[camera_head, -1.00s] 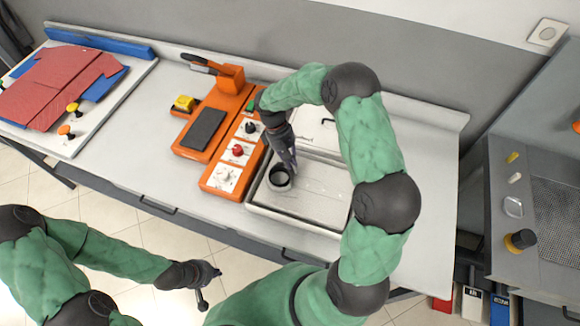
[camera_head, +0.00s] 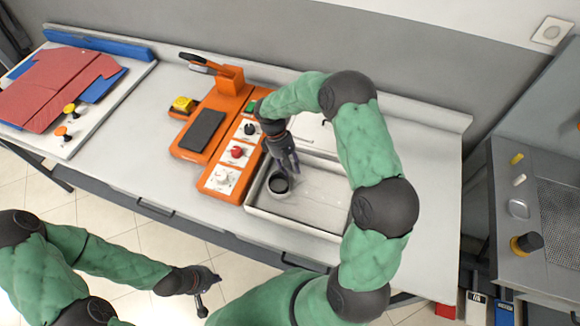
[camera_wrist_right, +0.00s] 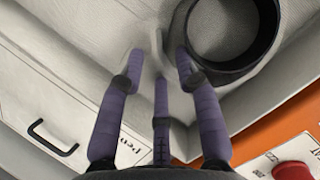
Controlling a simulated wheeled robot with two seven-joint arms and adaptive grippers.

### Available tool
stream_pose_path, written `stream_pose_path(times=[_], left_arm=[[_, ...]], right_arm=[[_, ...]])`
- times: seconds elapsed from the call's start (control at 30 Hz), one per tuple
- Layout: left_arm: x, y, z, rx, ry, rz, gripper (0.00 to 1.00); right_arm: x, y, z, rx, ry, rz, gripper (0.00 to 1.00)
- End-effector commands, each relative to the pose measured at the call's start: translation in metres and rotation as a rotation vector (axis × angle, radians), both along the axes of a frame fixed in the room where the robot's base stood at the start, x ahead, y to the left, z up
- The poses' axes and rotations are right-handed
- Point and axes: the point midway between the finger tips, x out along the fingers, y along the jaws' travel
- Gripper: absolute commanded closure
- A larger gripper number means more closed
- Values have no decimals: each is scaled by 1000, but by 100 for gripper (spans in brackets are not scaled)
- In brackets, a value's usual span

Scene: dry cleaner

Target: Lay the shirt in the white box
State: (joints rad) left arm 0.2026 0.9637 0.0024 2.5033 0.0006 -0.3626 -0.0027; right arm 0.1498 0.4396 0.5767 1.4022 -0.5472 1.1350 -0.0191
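The red checked shirt (camera_head: 62,82) lies flat and folded on a white board at the far left, with blue parts showing beneath it. The white box (camera_head: 310,229) is a shallow open tray on the bench in the middle, and its inside wall fills much of the right wrist view (camera_wrist_right: 60,70). My right gripper (camera_head: 287,170) points down at the box's left part, beside a round dark-rimmed cup (camera_head: 278,184). In the right wrist view its fingers (camera_wrist_right: 160,65) are spread, with nothing clearly held. My left gripper (camera_head: 208,285) hangs in front of the bench, away from the shirt; its finger opening is unclear.
An orange press (camera_head: 190,150) with knobs stands between the shirt board (camera_head: 100,108) and the box. Yellow and orange knobs stand at the board's front edge. A grey machine (camera_head: 520,180) is at the right. Bare bench lies between board and press.

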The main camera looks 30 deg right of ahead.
Motion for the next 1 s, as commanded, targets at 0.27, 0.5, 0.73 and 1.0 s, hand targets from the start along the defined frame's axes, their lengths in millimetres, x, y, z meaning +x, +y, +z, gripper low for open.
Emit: stream_pose_path(times=[0.27,0.5,0.73,1.0], left_arm=[[0,0,4,0,0,0,100],[0,0,10,0,0,0,100],[0,0,14,0,0,0,100],[0,0,15,0,0,0,100]], right_arm=[[8,2,20,-1,-3,1,66],[26,7,64,-1,-4,0,66],[39,12,98,0,-1,1,66],[44,14,113,0,0,1,66]])
